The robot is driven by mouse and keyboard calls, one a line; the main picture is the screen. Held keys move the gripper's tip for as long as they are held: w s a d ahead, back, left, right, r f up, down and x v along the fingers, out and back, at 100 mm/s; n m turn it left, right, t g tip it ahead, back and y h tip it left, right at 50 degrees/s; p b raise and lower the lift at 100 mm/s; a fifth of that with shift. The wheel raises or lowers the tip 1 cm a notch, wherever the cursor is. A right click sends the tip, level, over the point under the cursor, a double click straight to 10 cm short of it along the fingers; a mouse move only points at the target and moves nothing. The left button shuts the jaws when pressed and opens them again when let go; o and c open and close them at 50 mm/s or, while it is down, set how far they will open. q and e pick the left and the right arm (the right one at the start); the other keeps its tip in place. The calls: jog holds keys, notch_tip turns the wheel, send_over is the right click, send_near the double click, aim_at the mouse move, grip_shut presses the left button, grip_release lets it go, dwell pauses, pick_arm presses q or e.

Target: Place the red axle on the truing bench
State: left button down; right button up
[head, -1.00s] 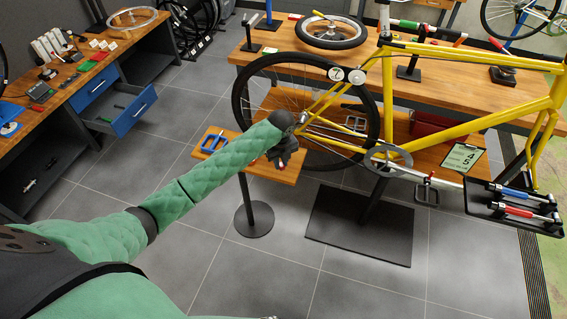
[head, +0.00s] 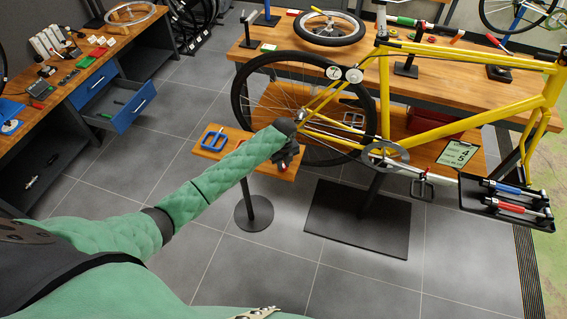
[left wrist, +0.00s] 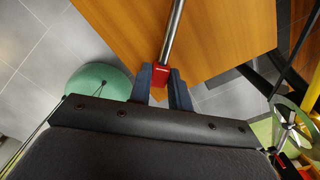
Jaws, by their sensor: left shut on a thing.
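My left gripper (head: 288,156) is in the middle of the head view, over the small wooden table (head: 218,153) on a post. In the left wrist view the left gripper (left wrist: 161,88) is shut on the red axle, a red block (left wrist: 161,75) with a bright metal rod (left wrist: 174,32) reaching away over a wooden surface. A wooden bench stands at the left (head: 62,92) and another at the back (head: 450,72). I cannot tell which surface is the truing bench. My right gripper is out of view.
A yellow bicycle (head: 455,128) on a stand is right of the arm, its rear wheel close by. A blue-framed part (head: 213,140) lies on the small table. A black tray (head: 480,208) holds blue and red tools. An open blue drawer (head: 128,110) juts out left. Grey floor is free.

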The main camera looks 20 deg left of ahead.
pick_arm(q)
jog(key=shift+f, duration=0.1)
jog(key=c, duration=1.3)
grip_release()
